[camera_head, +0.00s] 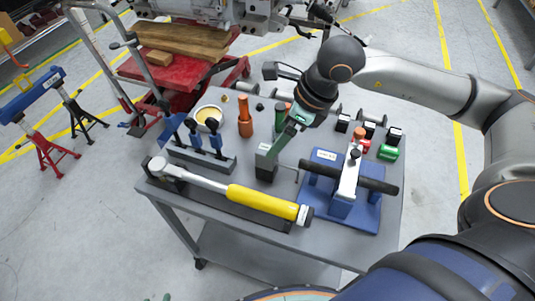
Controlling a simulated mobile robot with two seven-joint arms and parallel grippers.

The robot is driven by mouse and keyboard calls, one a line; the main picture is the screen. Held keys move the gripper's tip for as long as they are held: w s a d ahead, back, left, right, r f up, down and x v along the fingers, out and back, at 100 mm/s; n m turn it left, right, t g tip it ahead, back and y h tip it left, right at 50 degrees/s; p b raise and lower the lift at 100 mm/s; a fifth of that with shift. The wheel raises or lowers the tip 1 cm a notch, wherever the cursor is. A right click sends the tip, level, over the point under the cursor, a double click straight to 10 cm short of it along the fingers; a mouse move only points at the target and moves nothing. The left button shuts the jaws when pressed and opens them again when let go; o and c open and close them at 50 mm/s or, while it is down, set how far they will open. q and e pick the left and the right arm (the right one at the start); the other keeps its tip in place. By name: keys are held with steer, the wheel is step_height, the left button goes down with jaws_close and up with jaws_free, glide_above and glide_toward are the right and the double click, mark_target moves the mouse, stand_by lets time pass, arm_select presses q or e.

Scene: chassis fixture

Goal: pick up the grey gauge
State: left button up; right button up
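My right arm comes in from the right, and its gripper (295,122) is low over the middle of the grey table (218,212). Just below it, a flat grey-green piece (279,144), perhaps the grey gauge, slants up from a dark grey block with a white label (265,162). The upper end of the piece meets the gripper area. The fingers are small and partly hidden, so I cannot tell whether they are closed on it. My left gripper is not in view.
A yellow-handled wrench (262,202) lies along the front edge. A blue fixture (341,207) with a black bar stands at right. Small coloured parts (388,152) lie behind it.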

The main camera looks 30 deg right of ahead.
mark_target(267, 148)
steer(key=x, duration=0.8)
steer(key=shift+w+r+p, duration=0.1)
steer(key=shift+w+p, duration=0.15)
steer(key=shift+p, duration=0.1)
jaws_close()
stand_by(0.4)
steer(key=shift+w+r, duration=0.1)
steer(key=shift+r, duration=0.1)
